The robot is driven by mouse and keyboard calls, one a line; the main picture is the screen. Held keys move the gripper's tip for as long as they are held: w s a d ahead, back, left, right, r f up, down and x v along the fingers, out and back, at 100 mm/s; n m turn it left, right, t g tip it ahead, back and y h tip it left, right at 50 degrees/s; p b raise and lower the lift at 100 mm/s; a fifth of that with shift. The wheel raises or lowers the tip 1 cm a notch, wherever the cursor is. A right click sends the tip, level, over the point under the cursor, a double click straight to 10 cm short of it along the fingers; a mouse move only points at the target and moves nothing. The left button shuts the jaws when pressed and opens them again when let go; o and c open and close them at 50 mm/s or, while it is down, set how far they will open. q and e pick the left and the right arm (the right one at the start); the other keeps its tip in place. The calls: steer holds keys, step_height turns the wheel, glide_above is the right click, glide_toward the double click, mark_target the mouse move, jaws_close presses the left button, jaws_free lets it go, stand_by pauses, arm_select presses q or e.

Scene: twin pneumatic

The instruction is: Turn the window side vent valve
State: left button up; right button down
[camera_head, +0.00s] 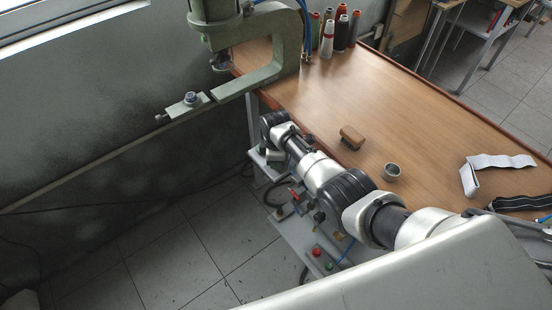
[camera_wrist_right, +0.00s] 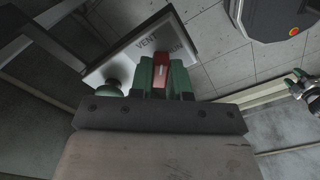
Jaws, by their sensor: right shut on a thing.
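The valve has a small red handle (camera_wrist_right: 160,68) with a light line on it, set on a pale panel (camera_wrist_right: 120,66) lettered "VENT" and what looks like "RUN". In the right wrist view my right gripper (camera_wrist_right: 162,76) is shut on this handle, with one green finger on each side. In the head view my right gripper (camera_head: 274,156) is at the far end of my arm, low beside the table edge on the window side. The handle is hidden there.
A second panel area with a red knob (camera_head: 296,194) and a red button (camera_head: 316,251) lies under my arm. A green press (camera_head: 270,75) stands behind; open floor lies left.

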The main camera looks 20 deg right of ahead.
steer(key=n, duration=0.3)
steer(key=shift+n, duration=2.4)
steer(key=c, duration=1.1)
jaws_free()
steer(key=shift+a, duration=0.1)
steer(key=shift+r, duration=0.5)
step_height(320, 180, up, 10)
steer(key=shift+f+p, duration=0.1)
steer(key=shift+p, duration=0.2)
